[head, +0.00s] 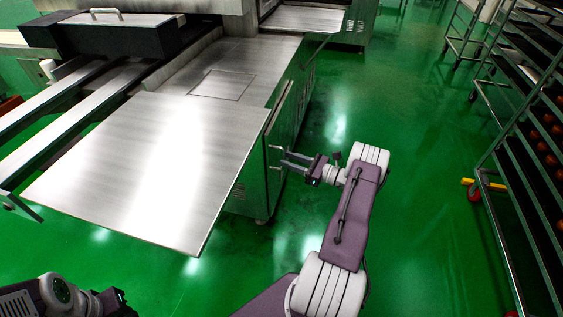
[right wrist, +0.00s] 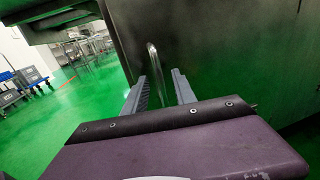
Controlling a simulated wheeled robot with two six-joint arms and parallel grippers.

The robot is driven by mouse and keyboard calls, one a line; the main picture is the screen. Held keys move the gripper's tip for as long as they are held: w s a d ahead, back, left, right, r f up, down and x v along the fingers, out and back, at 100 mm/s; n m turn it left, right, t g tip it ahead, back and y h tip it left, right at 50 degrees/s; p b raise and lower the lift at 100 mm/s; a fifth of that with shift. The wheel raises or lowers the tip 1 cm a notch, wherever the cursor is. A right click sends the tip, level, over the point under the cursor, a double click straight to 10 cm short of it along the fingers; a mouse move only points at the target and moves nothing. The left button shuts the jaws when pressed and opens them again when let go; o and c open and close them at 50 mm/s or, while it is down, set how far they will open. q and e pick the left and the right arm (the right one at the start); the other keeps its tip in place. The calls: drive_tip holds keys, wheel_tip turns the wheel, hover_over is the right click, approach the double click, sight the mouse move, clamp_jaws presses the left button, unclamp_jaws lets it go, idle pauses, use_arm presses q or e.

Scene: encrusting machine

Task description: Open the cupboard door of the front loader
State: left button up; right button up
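The front loader (head: 155,150) is the metal machine with a wide flat top at the left of the head view. The door also fills the right of the right wrist view (right wrist: 225,60). A thin upright bar handle (right wrist: 153,62) stands on it. My right gripper (head: 281,160) reaches the handle from the right. Its two fingers are apart, with the handle between them; contact is unclear. My left gripper (head: 118,301) is at the bottom left, away from the door; its fingers are unclear.
A tall wheeled rack (head: 510,150) with trays stands at the right. Green floor (head: 390,90) is clear between rack and machine. The metal top's front corner overhangs the floor left of my right arm. Carts (right wrist: 22,85) stand far off in the right wrist view.

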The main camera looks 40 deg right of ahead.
drive_tip(key=shift+b+x, duration=0.3)
drive_tip(key=shift+x, duration=1.15)
clamp_jaws()
